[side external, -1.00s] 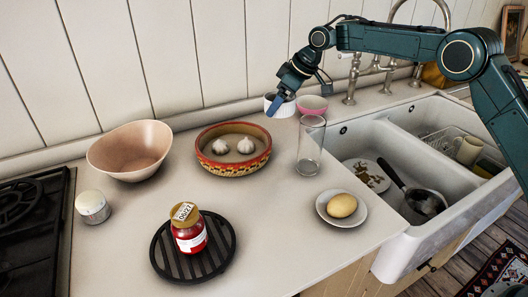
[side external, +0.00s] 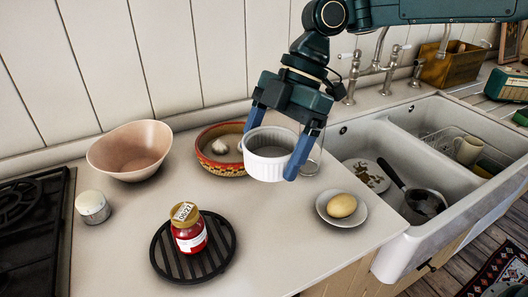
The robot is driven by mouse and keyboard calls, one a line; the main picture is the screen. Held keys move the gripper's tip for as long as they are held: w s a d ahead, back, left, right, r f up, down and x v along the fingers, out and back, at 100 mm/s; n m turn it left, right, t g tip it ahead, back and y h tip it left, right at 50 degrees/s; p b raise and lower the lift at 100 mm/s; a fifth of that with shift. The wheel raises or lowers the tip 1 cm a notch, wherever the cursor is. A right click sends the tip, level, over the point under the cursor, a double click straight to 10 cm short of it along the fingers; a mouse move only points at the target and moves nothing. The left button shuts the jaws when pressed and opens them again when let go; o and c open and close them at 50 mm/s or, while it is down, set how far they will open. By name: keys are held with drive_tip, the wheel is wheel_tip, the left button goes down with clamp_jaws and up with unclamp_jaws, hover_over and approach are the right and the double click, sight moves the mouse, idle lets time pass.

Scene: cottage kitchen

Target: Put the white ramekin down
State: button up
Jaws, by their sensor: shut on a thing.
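The white ramekin (side external: 268,163) has ribbed sides and is upright in the side external view. My gripper (side external: 272,150) is shut on it, with one blue finger on each side. It is held in the air above the counter (side external: 265,225), in front of the patterned red and yellow bowl (side external: 222,165). The ramekin and my gripper hide part of that bowl and most of the clear glass (side external: 311,165).
A saucer (side external: 361,214) with a yellow-brown potato-like item (side external: 341,206) is at right. A red jar (side external: 189,232) stands on a black round trivet (side external: 162,262). A pink bowl (side external: 130,152) and a small lidded jar (side external: 93,207) are at left. The sink (side external: 393,235) lies right.

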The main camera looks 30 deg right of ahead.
sight(277, 164)
drive_tip(key=s, duration=0.1)
drive_tip(key=s+n, duration=0.1)
drive_tip(key=s, duration=0.1)
drive_tip(key=shift+s+a+r+g, duration=0.25)
drive_tip(key=shift+a+r+g, duration=0.05)
drive_tip(key=shift+r, duration=0.05)
drive_tip(key=shift+f, duration=10)
drive_tip(key=shift+f, duration=0.15)
drive_tip(key=o, duration=1)
drive_tip(key=shift+o, duration=0.2)
drive_tip(key=v, duration=1.2)
